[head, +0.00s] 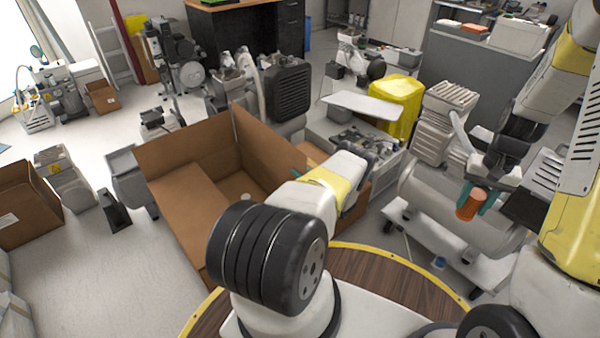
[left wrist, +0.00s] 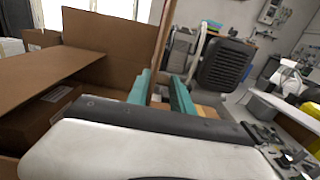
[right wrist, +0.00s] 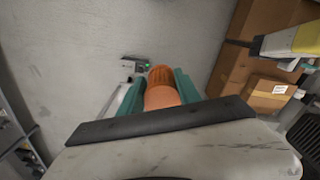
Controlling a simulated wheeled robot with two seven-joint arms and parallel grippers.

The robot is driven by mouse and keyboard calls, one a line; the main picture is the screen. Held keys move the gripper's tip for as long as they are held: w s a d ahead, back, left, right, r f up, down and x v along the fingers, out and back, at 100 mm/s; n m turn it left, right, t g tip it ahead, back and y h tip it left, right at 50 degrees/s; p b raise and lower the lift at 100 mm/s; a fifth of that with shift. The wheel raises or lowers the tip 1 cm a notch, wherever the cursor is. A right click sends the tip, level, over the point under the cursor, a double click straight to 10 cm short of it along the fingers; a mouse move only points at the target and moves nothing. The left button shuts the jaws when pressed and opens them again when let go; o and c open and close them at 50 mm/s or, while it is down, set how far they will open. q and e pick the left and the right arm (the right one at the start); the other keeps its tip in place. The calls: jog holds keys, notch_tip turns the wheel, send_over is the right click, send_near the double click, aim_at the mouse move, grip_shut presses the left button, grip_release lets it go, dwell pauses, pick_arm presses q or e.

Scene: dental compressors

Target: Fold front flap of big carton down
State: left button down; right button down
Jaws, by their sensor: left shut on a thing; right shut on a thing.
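The big open brown carton (head: 160,160) stands in the middle of the head view, left of my left arm. Its upright right-hand panel (head: 262,145) shows edge-on in the left wrist view (left wrist: 163,40). My left gripper (head: 303,174) is shut on this cardboard flap, with its teal fingers on either side of the edge (left wrist: 160,88). A wide flap (head: 190,200) lies slanted over the carton's left part. My right gripper (head: 471,201) is shut on an orange ribbed cylinder (head: 468,208), clear of the carton; it also shows in the right wrist view (right wrist: 161,88).
A silver tank on a white wheeled base (head: 450,225) is at right. A smaller carton (head: 25,205) lies far left. Bare floor (head: 100,280) is free at front left.

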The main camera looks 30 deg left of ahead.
pick_arm(q)
jog(key=shift+s, duration=0.25)
dwell(0.8)
jog(key=s+a+f+n, duration=0.5)
jog(key=s+f+n, duration=0.4)
jog(key=n, duration=0.7)
jog(key=shift+s+f, duration=0.25)
jog(key=shift+s, duration=1.35)
jog(key=shift+a+n, duration=0.1)
jog(key=shift+n, duration=0.2)
jog(key=c, duration=1.2)
grip_release()
